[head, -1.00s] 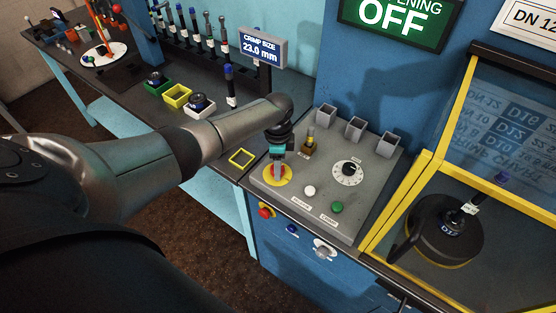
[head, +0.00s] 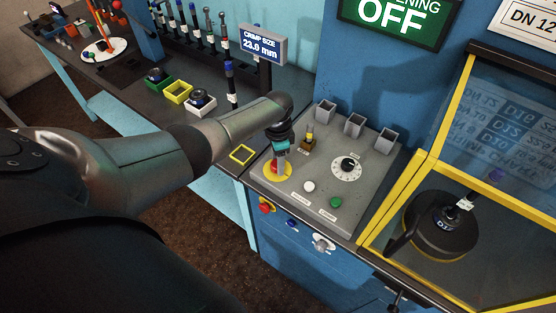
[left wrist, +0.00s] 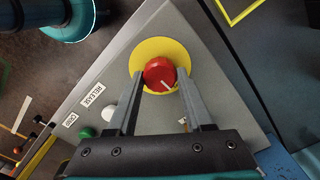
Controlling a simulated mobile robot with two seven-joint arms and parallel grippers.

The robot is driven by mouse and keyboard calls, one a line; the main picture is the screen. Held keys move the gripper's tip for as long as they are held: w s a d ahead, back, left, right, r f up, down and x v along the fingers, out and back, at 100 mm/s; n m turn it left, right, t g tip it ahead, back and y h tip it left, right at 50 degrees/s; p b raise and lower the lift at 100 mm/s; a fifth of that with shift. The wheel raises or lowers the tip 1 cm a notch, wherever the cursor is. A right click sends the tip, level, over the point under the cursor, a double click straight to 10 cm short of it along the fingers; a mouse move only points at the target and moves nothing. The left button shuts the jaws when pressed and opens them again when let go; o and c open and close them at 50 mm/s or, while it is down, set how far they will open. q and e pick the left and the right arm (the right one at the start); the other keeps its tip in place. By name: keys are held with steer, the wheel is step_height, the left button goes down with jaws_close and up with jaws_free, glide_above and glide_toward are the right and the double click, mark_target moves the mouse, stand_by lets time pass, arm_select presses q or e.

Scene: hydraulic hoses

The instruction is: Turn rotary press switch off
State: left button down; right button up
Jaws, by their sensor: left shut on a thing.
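A red round knob with a white mark (left wrist: 160,74) sits on a yellow disc (left wrist: 176,50) at the corner of the grey control panel; in the head view the yellow disc (head: 267,171) shows partly behind my gripper. My left gripper (head: 279,171) points down onto the knob. In the left wrist view the fingers (left wrist: 161,88) are shut on the red knob, one on each side. The white mark points down and to the right in that view. My right gripper is not in view.
The panel also carries a white button (head: 309,187), a green button (head: 336,202) and a black-and-white dial (head: 347,166). Small grey cups (head: 354,126) stand behind. A yellow-framed guard (head: 420,190) is at the right, and a display (head: 263,44) reads 23.0 mm.

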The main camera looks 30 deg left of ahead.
arm_select(q)
steer(key=shift+c, duration=1.5)
jaws_free()
step_height(320, 180, up, 15)
steer(key=p, duration=0.2)
steer(key=shift+r, duration=0.15)
